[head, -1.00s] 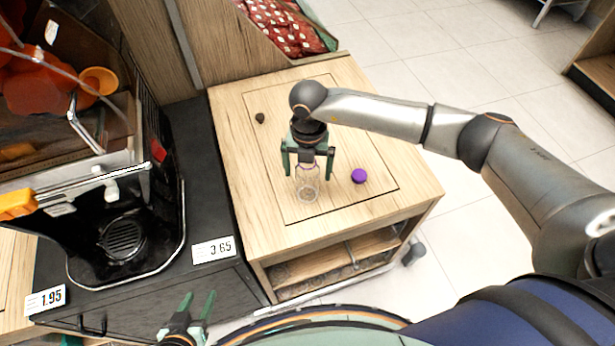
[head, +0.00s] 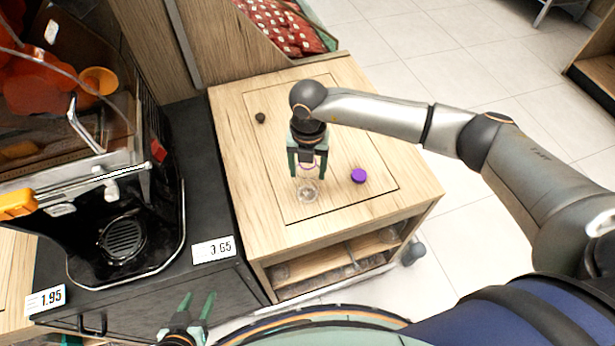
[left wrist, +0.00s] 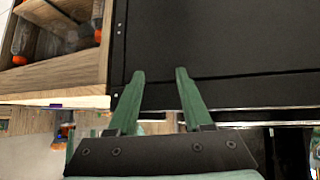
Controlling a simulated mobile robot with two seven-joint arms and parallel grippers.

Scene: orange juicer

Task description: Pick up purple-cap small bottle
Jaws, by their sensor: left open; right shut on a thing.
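A small clear bottle (head: 308,190) stands on the wooden cabinet top. My right gripper (head: 307,176) points down from above and is shut on its upper part. A faint purple tint shows at the bottle's top between the fingers. A round purple cap (head: 358,176) lies apart on the wood to the right of the gripper; I see no bottle under it. My left gripper (head: 196,300) is open and empty at the bottom of the head view, low in front of the dark counter. It also shows open in the left wrist view (left wrist: 160,76).
The wooden cabinet top (head: 250,190) is mostly clear, with a small dark knob (head: 260,118) at its far left. A black juicer (head: 125,235) stands on the dark counter at left. A price tag (head: 213,250) sits on the counter's front edge.

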